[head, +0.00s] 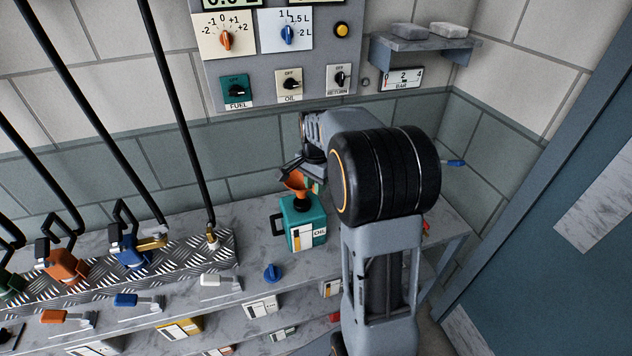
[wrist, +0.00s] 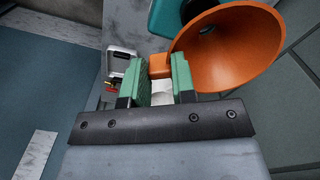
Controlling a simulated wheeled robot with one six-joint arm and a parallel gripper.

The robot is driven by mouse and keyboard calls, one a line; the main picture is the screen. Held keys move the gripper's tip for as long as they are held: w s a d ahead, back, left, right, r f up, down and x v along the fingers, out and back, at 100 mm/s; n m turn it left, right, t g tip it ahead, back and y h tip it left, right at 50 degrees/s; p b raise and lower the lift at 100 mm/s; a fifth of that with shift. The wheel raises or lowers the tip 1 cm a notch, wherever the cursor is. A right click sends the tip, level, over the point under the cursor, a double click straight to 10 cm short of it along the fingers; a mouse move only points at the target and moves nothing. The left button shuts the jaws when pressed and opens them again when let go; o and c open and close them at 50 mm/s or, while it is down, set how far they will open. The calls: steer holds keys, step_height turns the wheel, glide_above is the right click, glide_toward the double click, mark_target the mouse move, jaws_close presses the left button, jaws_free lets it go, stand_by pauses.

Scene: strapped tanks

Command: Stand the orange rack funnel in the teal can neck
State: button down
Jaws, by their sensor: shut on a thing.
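The orange funnel (head: 295,184) is directly over the top of the teal can (head: 305,236), which stands upright on the grey counter with an OIL label. In the wrist view, the funnel's wide bowl (wrist: 228,48) fills the upper right. My gripper (wrist: 157,82) is shut on the funnel's orange tab between its green pads. In the head view, my gripper (head: 314,180) is beside the funnel, partly hidden by my arm. A dark neck shows under the funnel; I cannot tell whether the spout is inside it. Part of the can (wrist: 168,17) shows behind the funnel in the wrist view.
A tread-plate rack with blue (head: 130,250) and orange (head: 66,266) hose nozzles stands left of the can. A blue cap (head: 271,272) lies in front. The control panel (head: 262,72) and a small shelf (head: 425,45) are on the wall behind.

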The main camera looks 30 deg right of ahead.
steer(key=shift+f, duration=0.65)
steer(key=shift+f+b, duration=1)
steer(key=shift+f, duration=0.35)
stand_by(1.5)
steer(key=c, duration=0.9)
jaws_free()
steer(key=shift+o, duration=0.2)
step_height(320, 180, up, 14)
